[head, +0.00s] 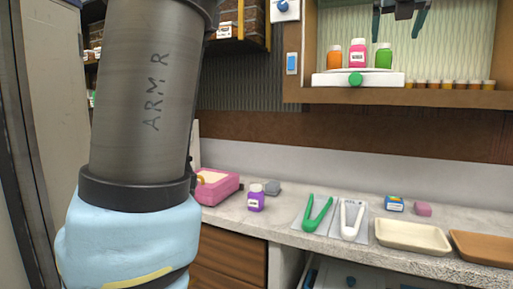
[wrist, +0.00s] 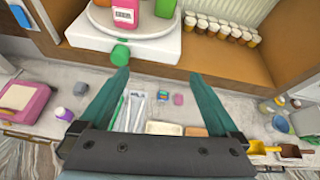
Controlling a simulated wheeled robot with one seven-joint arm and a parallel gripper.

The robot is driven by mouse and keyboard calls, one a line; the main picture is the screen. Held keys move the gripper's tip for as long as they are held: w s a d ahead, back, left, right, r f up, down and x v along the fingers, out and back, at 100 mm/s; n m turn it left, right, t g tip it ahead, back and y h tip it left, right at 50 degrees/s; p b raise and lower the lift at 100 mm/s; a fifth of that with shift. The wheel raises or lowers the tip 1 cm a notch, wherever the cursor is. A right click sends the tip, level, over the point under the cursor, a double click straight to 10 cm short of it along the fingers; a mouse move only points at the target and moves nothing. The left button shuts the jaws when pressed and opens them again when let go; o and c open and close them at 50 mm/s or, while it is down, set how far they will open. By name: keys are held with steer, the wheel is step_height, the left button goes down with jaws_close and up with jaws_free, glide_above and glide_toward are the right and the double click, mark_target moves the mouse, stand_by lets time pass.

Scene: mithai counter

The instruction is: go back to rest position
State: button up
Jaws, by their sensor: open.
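My gripper (head: 398,28) shows at the top right of the head view, in front of the upper shelf niche, cut off by the top edge. In the wrist view my gripper (wrist: 158,76) has its two teal fingers spread wide with nothing between them. It is higher than the counter and appears clear of the shelf. My grey arm link and its light blue cover fill the left of the head view and hide part of the room.
The wall shelf (head: 450,97) holds a white stand (head: 340,79) with several coloured bottles, and a row of small jars (head: 450,84). Below, the counter (head: 285,232) carries a pink box (head: 217,188), a purple bottle (head: 256,199), tongs (head: 318,214) and trays (head: 412,237).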

steer(key=w+a+f+n+g+y, duration=0.25)
steer(key=a+f+n, duration=0.7)
steer(key=f, duration=0.55)
steer(key=w+a+f+n+g+y, duration=0.25)
steer(key=a+f+n, duration=0.75)
steer(key=f, duration=0.5)
steer(key=s+a+f+n+g, duration=0.5)
steer(key=s+a+f+n, duration=1.1)
steer(key=a+f+n, duration=0.3)
steer(key=shift+s+a+f, duration=0.15)
steer(key=shift+a+f, duration=0.1)
steer(key=shift+f, duration=0.1)
